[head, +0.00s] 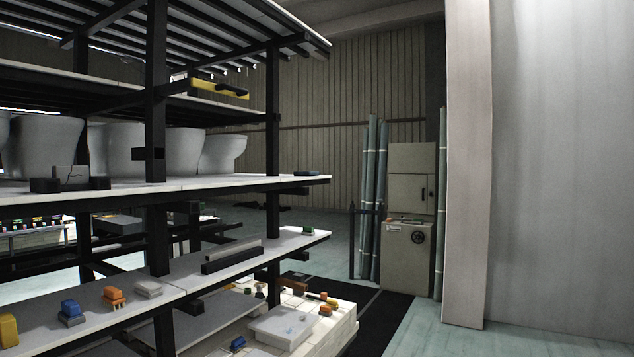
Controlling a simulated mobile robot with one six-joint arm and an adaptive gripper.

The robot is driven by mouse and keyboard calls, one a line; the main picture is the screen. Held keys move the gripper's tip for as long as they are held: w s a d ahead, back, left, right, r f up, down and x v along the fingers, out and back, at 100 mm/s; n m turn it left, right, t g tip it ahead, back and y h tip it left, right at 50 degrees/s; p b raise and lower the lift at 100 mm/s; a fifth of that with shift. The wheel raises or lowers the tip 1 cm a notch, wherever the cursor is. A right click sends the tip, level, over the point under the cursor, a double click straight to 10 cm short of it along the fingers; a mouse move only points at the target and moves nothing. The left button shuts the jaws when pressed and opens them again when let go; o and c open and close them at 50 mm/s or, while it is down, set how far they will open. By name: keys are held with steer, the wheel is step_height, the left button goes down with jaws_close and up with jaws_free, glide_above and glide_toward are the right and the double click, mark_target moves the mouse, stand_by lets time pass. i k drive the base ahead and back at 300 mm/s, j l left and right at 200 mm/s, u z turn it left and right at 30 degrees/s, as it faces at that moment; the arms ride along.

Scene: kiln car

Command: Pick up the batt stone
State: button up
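I cannot tell for sure which thing is the batt stone. A pale grey flat block (148,288) lies on the lower white shelf (190,278) of the kiln car, right of an orange piece (114,297). A grey block with a dark crack line (71,177) sits between dark supports on the middle shelf (200,186). A long pale bar on a dark base (232,255) lies further right on the lower shelf. My gripper is not in view.
Blue (71,313) and yellow (8,330) pieces stand on the lower shelf. White ceramic bowls (45,145) stand above. Black posts (157,120) rise along the rack's front. A cabinet (408,260) stands behind. Floor at the right (450,340) is clear.

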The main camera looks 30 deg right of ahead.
mark_target(70, 315)
steer(key=i+j+u, duration=0.1)
steer(key=i, duration=1.1)
steer(key=i+j+u, duration=0.1)
steer(key=i, duration=1.15)
steer(key=j, duration=0.15)
